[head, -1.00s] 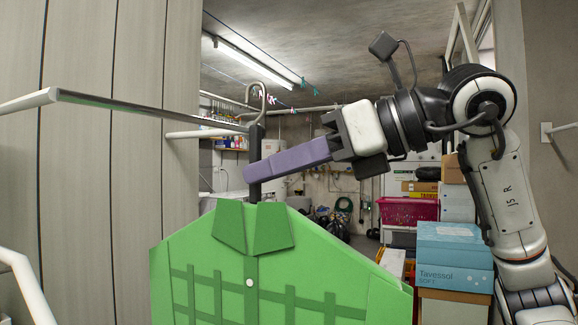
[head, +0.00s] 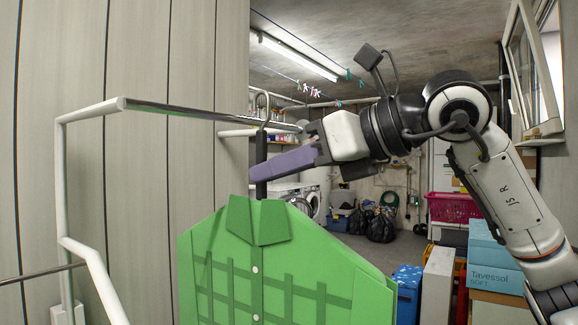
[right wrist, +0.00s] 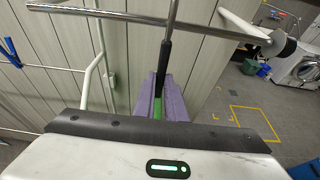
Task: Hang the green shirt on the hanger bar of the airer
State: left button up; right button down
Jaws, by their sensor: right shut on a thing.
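The green shirt (head: 270,265) hangs upright on a hanger (head: 261,150) with a dark neck and a grey metal hook. My right gripper (head: 258,171), with purple fingers, is shut on the hanger's neck just above the collar. The airer's metal hanger bar (head: 190,113) runs across at hook height, and the hook overlaps it short of its right end. In the right wrist view the hanger's neck (right wrist: 164,60) stands between the fingers (right wrist: 161,88), and its stem crosses the bar (right wrist: 100,15). I cannot tell whether the hook rests on the bar. My left gripper is out of view.
The airer's white frame (head: 88,112) stands at the left, before a panelled wall (head: 190,60). Boxes (head: 490,255) and a pink basket (head: 455,207) are at the right. Open floor (right wrist: 225,110) shows right of the airer in the wrist view.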

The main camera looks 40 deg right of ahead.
aim_at(265, 185)
jog(key=shift+w+a, duration=0.25)
jog(key=shift+w, duration=0.4)
jog(key=shift+w+a, duration=0.2)
jog(key=shift+w, duration=0.45)
jog(key=shift+f+b, duration=0.55)
jog(key=shift+f, duration=0.5)
jog(key=shift+f+b, duration=0.2)
jog(key=shift+b, duration=0.15)
jog(key=c, duration=1.7)
grip_release()
jog(key=shift+c, duration=0.2)
